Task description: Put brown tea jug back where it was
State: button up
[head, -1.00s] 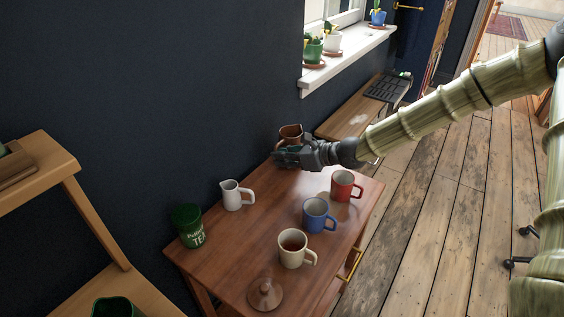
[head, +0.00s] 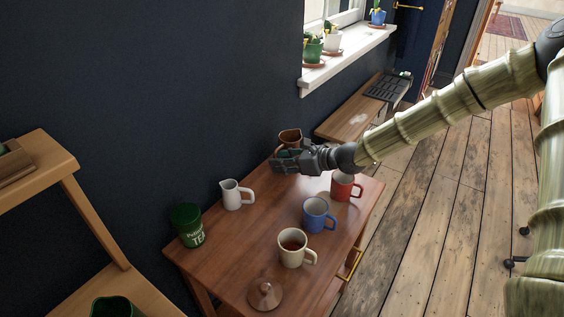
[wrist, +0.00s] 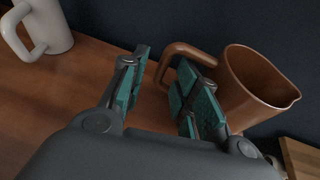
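The brown tea jug (head: 290,135) stands at the far end of the wooden table (head: 232,262), close to the dark wall. In the wrist view the brown jug (wrist: 258,82) is at the right, with its handle pointing left. My gripper (head: 279,163) is just in front of the jug in the head view and hides its lower part. In the wrist view my gripper (wrist: 165,78) has its two teal-padded fingers spread apart. The jug's handle shows in the gap between them, and the right finger overlaps the jug's side. Contact cannot be told.
A white jug (head: 232,196), green tea tin (head: 188,226), cream mug (head: 291,249), blue mug (head: 316,215), red mug (head: 343,187) and brown lid (head: 265,294) are on the table. A lower wooden bench (head: 348,115) stands beyond it. The table's centre left is clear.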

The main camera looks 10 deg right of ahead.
jog(key=p+v, duration=0.1)
jog(key=v, duration=1.1)
